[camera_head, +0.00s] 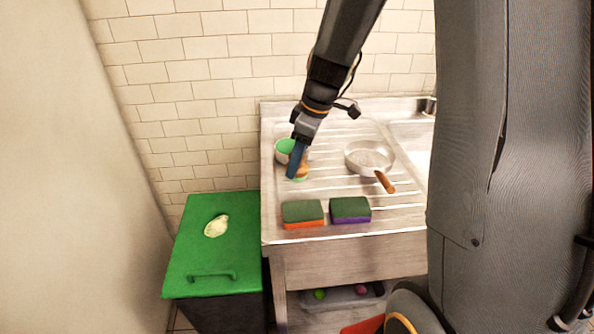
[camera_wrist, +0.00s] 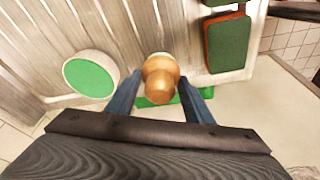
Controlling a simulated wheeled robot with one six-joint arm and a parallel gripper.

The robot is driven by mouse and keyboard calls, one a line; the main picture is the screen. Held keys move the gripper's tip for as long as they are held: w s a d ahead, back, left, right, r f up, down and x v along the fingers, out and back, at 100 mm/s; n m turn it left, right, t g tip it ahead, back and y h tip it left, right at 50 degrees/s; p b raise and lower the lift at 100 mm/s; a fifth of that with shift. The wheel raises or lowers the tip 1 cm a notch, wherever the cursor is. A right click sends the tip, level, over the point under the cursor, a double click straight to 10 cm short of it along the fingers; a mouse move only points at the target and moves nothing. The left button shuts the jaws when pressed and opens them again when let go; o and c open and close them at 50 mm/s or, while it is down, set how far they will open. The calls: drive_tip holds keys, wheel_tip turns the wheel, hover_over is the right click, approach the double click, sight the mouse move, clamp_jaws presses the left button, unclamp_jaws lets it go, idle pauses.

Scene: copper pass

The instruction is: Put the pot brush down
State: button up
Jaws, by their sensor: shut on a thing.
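The pot brush (camera_head: 302,171) has a rounded wooden knob handle, with a green part visible low down. My gripper (camera_head: 293,173), with blue fingers, is shut on it over the left part of the steel draining board (camera_head: 335,205). In the wrist view the brush's wooden knob (camera_wrist: 161,80) sits between the two fingers (camera_wrist: 160,92). The brush looks roughly upright and its lower end is close to the board. I cannot tell whether it touches the board. The fingers partly hide the brush in the head view.
A white cup, green inside (camera_head: 283,146), stands just behind the brush. A pan (camera_head: 365,155) with a wooden handle is to the right. Two sponges, orange-based (camera_head: 303,213) and purple-based (camera_head: 350,209), lie at the front. A green bin lid (camera_head: 190,250) is lower left.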

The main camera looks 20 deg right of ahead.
drive_tip(key=shift+f+p, duration=0.35)
drive_tip(key=shift+f, duration=1.6)
drive_tip(key=shift+f, duration=0.15)
drive_tip(key=o, duration=1.1)
drive_tip(key=b+v, duration=0.1)
drive_tip(key=v, duration=1.1)
drive_tip(key=shift+b, duration=0.4)
